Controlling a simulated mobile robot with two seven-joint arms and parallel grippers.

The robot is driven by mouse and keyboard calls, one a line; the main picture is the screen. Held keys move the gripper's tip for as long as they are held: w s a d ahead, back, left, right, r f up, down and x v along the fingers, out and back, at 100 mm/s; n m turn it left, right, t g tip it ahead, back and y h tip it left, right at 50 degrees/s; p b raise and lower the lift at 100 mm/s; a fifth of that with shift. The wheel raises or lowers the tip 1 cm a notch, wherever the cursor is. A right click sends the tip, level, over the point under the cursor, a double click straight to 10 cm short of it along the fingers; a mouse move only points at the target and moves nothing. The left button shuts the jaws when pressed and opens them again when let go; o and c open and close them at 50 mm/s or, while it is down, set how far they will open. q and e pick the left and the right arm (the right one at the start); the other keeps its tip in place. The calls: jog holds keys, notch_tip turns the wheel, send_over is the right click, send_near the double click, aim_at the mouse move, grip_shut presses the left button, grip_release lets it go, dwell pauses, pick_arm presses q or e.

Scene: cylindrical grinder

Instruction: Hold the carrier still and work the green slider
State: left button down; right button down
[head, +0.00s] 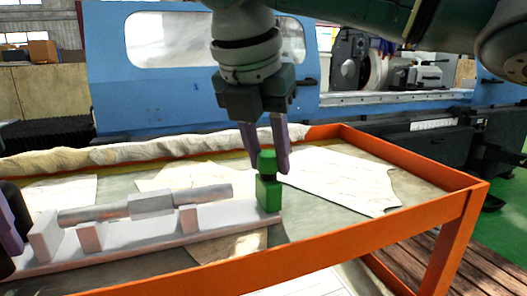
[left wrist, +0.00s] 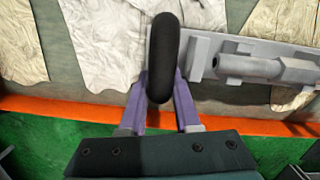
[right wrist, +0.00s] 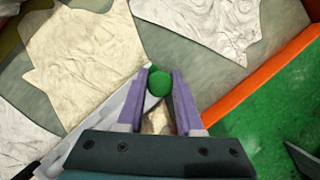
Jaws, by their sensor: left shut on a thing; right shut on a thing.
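The carrier (head: 228,219) is a pale grey base with upright supports, lying on the cart top at lower left of the head view. A grey stepped shaft (head: 150,204) rests on its supports. The green slider (head: 269,194) stands at the carrier's right end, with a round green knob (right wrist: 158,83) on top. My right gripper (head: 270,156) comes down from above, shut on the green knob between its purple fingers. My left gripper (left wrist: 160,88) is shut on a black rounded handle (left wrist: 163,50) at the carrier's left end. In the head view it is mostly cut off.
The cart has a raised orange rim (head: 400,222) along the front and right. Crumpled pale sheets (head: 340,180) lie on its top, with free room right of the slider. A blue grinder (head: 160,90) stands behind the cart.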

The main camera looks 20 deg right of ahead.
jog(key=a, duration=0.5)
jog(key=c, duration=0.5)
grip_release()
jog(key=shift+c, duration=0.2)
jog(key=v, duration=1.2)
jog(key=shift+s, duration=0.1)
